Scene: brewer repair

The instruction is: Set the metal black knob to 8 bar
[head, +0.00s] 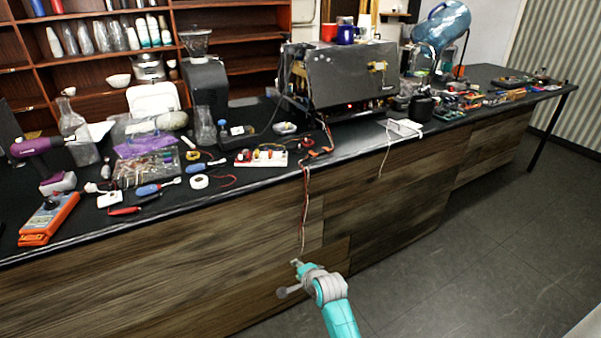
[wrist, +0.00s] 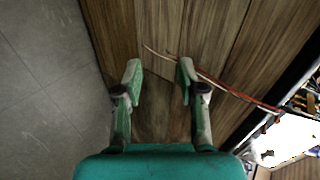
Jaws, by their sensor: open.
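I cannot make out the metal black knob in either view; it is too small or hidden. The dark espresso machine (head: 350,78) stands on the counter with its casing partly open and wires hanging from it. A small red light shows low on its front. My gripper (head: 297,264) is in front of the wooden counter front, below the counter top and well apart from the machine. In the wrist view my gripper (wrist: 160,72) is open, with nothing between its two fingers.
Red and white wires (head: 304,210) hang down the counter front above my gripper; they also show in the wrist view (wrist: 225,88). The black counter top (head: 240,180) is crowded with tools, a power drill (head: 48,146) and a white power strip (head: 262,158). The grey floor (head: 480,200) at right is clear.

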